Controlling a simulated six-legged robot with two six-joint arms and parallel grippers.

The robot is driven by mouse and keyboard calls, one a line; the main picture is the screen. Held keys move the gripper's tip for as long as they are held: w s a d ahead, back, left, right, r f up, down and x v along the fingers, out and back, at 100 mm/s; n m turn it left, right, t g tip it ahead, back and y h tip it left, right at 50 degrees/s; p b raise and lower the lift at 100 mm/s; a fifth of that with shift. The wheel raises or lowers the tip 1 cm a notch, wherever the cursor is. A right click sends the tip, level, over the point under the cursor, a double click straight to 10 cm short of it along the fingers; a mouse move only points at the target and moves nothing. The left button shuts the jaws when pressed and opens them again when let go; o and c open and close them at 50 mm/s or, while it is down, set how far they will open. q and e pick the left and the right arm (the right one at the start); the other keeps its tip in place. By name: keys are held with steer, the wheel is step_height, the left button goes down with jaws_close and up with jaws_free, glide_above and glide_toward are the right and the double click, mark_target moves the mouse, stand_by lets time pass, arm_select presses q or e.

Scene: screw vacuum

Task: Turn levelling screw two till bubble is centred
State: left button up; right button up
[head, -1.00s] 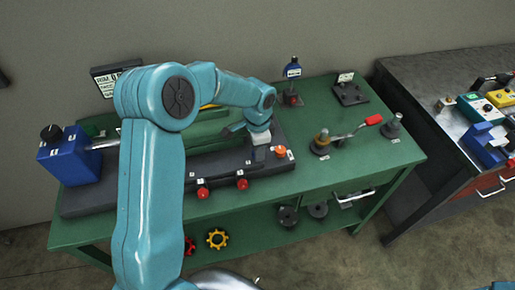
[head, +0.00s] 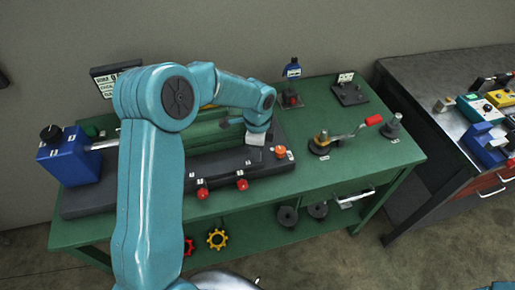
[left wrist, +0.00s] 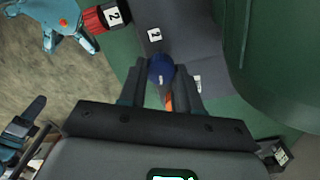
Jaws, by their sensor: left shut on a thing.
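My left gripper (left wrist: 160,88) reaches down over the dark bed of the machine, and its two dark fingers stand on either side of a small round blue knob (left wrist: 161,67). It is shut on this knob. In the head view my left gripper (head: 256,143) is at the right part of the bed, left of an orange knob (head: 281,152). A red knob with a 2 tag (left wrist: 92,20) sticks out from the bed edge in the left wrist view. No bubble can be made out.
Two red knobs (head: 202,193) line the front of the bed. A blue box (head: 68,157) stands at the left end. A crank with a red handle (head: 374,120) is on the green bench (head: 330,178) at right. A green cylinder (left wrist: 285,60) lies beside the gripper.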

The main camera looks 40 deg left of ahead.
arm_select(q)
steer(key=shift+w+r, duration=0.1)
steer(key=shift+r, duration=0.05)
steer(key=o, duration=1.1)
steer(key=shift+c, duration=0.2)
step_height(320, 180, up, 16)
steer(key=shift+r+b, duration=0.15)
steer(key=shift+b, duration=0.25)
steer(key=shift+s, duration=0.2)
